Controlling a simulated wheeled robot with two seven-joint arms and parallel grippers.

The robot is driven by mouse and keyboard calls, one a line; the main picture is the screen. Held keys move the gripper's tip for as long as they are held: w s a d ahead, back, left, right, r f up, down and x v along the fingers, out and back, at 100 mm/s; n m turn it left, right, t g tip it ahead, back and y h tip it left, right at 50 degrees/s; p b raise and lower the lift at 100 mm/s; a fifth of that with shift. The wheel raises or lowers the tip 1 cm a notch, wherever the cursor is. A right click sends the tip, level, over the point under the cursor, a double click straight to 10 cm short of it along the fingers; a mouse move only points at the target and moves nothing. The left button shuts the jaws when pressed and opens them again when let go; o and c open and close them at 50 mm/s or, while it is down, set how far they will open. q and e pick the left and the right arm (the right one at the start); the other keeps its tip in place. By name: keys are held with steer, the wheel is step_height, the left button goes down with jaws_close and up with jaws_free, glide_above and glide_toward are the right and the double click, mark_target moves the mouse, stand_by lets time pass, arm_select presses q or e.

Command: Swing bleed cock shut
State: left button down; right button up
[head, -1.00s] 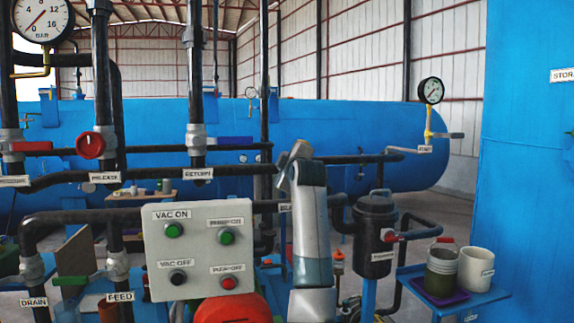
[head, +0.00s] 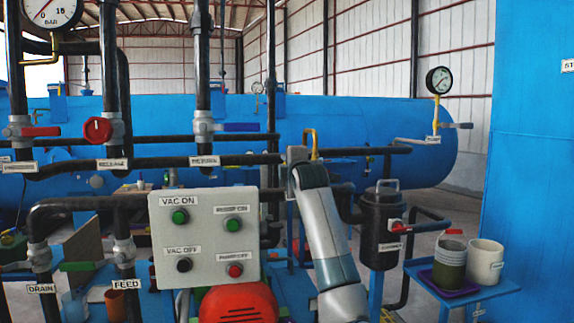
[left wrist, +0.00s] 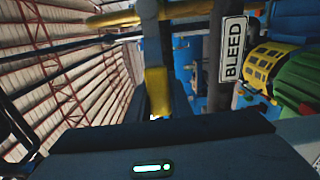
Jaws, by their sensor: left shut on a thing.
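The bleed cock's yellow lever (left wrist: 156,92) shows in the left wrist view, below a grey fitting. My left gripper (left wrist: 158,85) is shut on this lever, with one dark finger on each side. The white BLEED label (left wrist: 232,48) is to the right of it. In the head view my left gripper (head: 297,157) is at mid-height, just right of the grey button panel. A bent yellow piece (head: 313,134) rises beside it. The gripper and arm hide most of the cock there. My right gripper is in neither view.
The button panel (head: 206,240) and a red rounded housing (head: 240,303) are left of my arm. A black canister (head: 381,228) stands close to its right. Black pipes run behind. A blue side table (head: 468,291) carries two pots.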

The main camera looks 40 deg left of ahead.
arm_select(q)
steer(key=shift+f, duration=0.25)
steer(key=c, duration=1.9)
jaws_free()
steer(key=o, duration=0.3)
steer(key=shift+r, duration=0.1)
steer(key=shift+s, duration=0.1)
